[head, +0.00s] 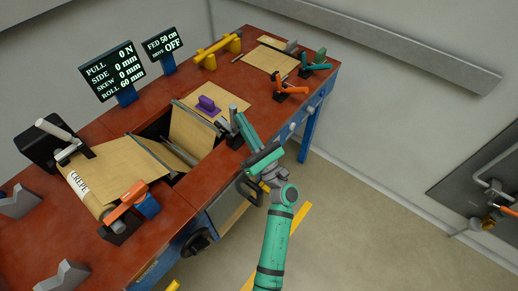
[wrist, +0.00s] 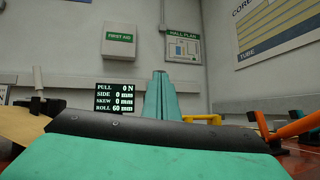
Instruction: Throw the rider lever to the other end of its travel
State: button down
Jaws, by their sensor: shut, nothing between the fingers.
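No lever carries a readable rider label, so I cannot tell for sure which one it is. A lever with a pale grey handle (head: 53,129) leans over a black box at the table's left end; its handle also shows at the left of the wrist view (wrist: 38,76). An orange-handled lever (head: 128,198) sits on a dark block at the front left. A small dark grey upright part (head: 233,140) stands beside my gripper at the opening's right side. My gripper (head: 240,118) is shut and empty over the table's front edge; whether it touches that part is unclear. Its teal fingers rise mid wrist view (wrist: 160,75).
The red table (head: 170,215) has an opening with rollers and brown paper (head: 110,172). A purple-handled block (head: 207,104), a yellow stand (head: 217,50) and orange and teal clamps (head: 290,88) stand farther right. Displays (head: 112,70) read pull 0 N, roll 60 mm.

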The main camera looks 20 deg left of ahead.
aim_at(234, 114)
jog(key=shift+w+a+r, duration=0.2)
jog(key=shift+a, duration=0.3)
jog(key=shift+w+a+r, duration=0.15)
jog(key=shift+w+a, duration=0.1)
jog(key=shift+a, duration=0.3)
jog(key=shift+w+a+r, duration=0.2)
jog(key=shift+a, duration=0.3)
